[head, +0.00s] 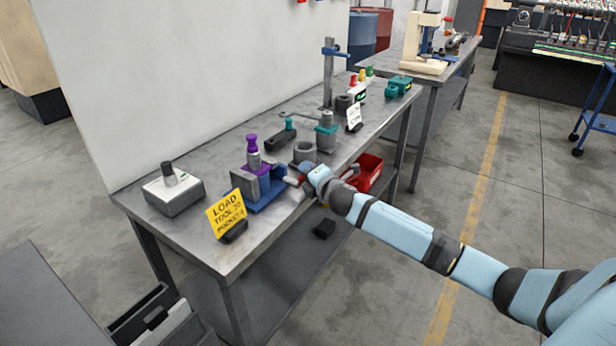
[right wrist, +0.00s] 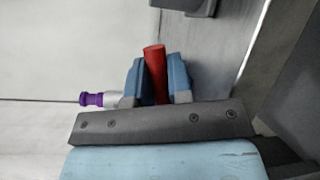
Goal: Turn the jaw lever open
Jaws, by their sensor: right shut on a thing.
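The jaw lever shows as a red round handle (right wrist: 155,72) in the right wrist view. My right gripper (head: 299,180) is shut on it, with one blue-grey finger on each side of the red handle. In the head view the gripper is at the table's front edge, just right of a blue and grey fixture (head: 267,194) with a purple-collared tool (head: 253,152) upright on it. The purple collar (right wrist: 91,99) also shows left of the fingers in the wrist view. The lever's joint with the fixture is hidden. My left gripper is not in view.
A yellow sign (head: 226,212) stands at the table's front left, a grey box (head: 173,190) with a knob behind it. A grey ring (head: 305,151) and a teal-collared holder (head: 327,133) stand behind the gripper. A red bin (head: 368,172) is below the table's right edge.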

